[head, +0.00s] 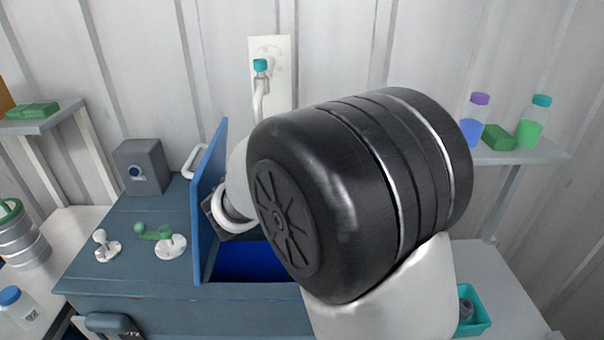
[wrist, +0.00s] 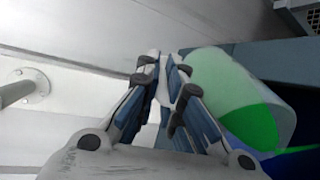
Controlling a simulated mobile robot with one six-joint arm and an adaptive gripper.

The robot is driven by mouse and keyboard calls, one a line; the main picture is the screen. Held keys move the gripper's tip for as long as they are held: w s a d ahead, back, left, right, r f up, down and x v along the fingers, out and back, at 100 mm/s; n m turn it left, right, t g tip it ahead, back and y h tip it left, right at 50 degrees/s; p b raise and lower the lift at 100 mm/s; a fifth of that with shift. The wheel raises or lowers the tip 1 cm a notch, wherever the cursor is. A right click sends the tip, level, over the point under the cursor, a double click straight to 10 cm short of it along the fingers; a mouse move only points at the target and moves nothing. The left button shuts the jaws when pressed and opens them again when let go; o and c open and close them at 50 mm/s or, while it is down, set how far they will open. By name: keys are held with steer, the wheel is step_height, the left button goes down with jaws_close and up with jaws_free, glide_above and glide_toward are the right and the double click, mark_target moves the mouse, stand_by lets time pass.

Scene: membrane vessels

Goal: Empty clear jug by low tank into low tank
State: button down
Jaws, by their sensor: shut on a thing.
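The clear jug (wrist: 213,78) shows in the wrist view, tilted, with bright green liquid (wrist: 250,125) inside. My gripper (wrist: 166,70) is shut on the jug at its left side; the exact grip is partly hidden by the fingers. The blue low tank (head: 150,285) stands at the lower left in the head view, its lid (head: 209,200) raised. Its dark blue opening (head: 250,262) shows just left of my arm. In the wrist view, deep blue shows behind the jug. In the head view my arm hides the gripper and jug.
White knobs and a green-handled valve (head: 152,232) stand on the tank top, with a grey box (head: 142,166) behind. Bottles (head: 533,122) stand on the right shelf. A teal bin (head: 472,310) is at lower right. A corrugated wall closes the back.

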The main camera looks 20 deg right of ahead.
steer(key=shift+s+a+f+t+h+b, duration=0.25)
steer(key=shift+s+a+b, duration=0.1)
steer(key=shift+a+b, duration=0.1)
steer(key=shift+s+a+f+t+h+b, duration=0.15)
steer(key=shift+s+a+h+b, duration=0.15)
steer(key=shift+s+a, duration=0.1)
steer(key=shift+s+a+f+t+h, duration=0.2)
steer(key=shift+s+a+t+h, duration=0.1)
steer(key=shift+s+a, duration=0.35)
steer(key=shift+s+a+f+t+h, duration=0.35)
steer(key=shift+s+a+t+h, duration=0.1)
steer(key=shift+a, duration=0.15)
steer(key=shift+s+a, duration=0.25)
steer(key=shift+t+h, duration=0.25)
steer(key=shift+h, duration=0.05)
